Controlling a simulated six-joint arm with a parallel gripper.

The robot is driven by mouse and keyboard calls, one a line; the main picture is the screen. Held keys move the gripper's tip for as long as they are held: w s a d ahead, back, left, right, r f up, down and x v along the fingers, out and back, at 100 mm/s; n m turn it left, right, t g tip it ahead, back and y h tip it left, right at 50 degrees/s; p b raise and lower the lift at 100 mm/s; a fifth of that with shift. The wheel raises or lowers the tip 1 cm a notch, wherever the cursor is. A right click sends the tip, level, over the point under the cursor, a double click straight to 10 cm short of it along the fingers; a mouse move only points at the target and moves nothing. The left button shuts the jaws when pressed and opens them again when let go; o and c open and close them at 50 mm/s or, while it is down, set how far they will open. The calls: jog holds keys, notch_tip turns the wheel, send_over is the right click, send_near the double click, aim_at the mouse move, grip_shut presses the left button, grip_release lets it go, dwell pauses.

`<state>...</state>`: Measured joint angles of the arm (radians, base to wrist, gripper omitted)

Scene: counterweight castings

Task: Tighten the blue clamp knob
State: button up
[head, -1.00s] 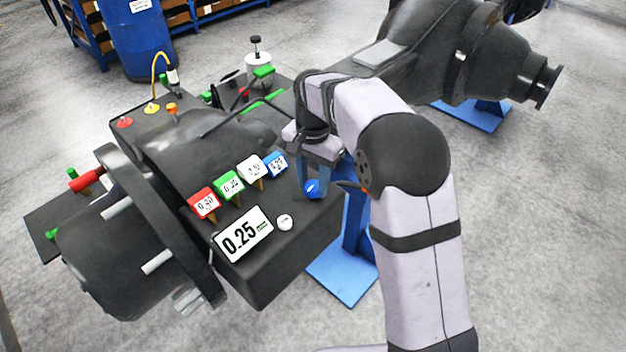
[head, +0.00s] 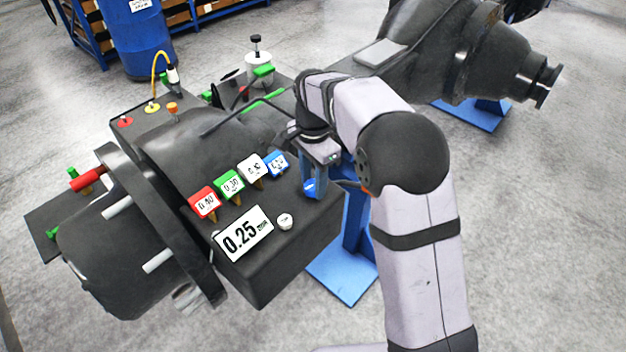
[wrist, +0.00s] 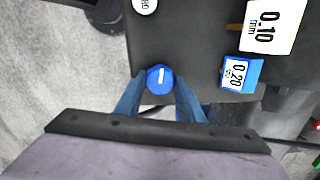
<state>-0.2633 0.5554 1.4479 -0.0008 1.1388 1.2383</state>
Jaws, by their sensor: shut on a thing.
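The blue clamp knob (head: 310,189) sits at the right edge of the dark casting's top. In the wrist view the round blue knob (wrist: 160,79) shows a white line mark that runs nearly upright in the picture. My gripper (head: 311,180) reaches down from above, with its blue fingers on either side of the knob. In the wrist view my gripper (wrist: 160,92) is shut on the knob, one finger to its left and one to its right. The casting beneath the knob is partly hidden by my fingers.
Red, green, white and blue tags (head: 277,163) stand in a row left of the knob. A white 0.25 plate (head: 242,235) and a round white button (head: 285,221) lie in front. A second dark casting (head: 430,50) stands behind on a blue stand.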

jog(key=shift+w+r, duration=0.1)
jog(key=o, duration=1)
jog(key=shift+o, duration=0.2)
jog(key=shift+r, duration=0.1)
jog(key=shift+r+b, duration=1.4)
jog(key=shift+r, duration=2.15)
jog(key=s+d+f+n+b, duration=0.2)
jog(key=s+d+f+n, duration=0.3)
jog(key=s+f, duration=0.5)
jog(key=s+d+f+n+b, duration=0.3)
jog(key=s+d+f+n, duration=0.3)
jog(key=s+f, duration=0.4)
jog(key=s+d, duration=0.1)
jog(key=s, duration=0.3)
jog(key=shift+d, duration=0.2)
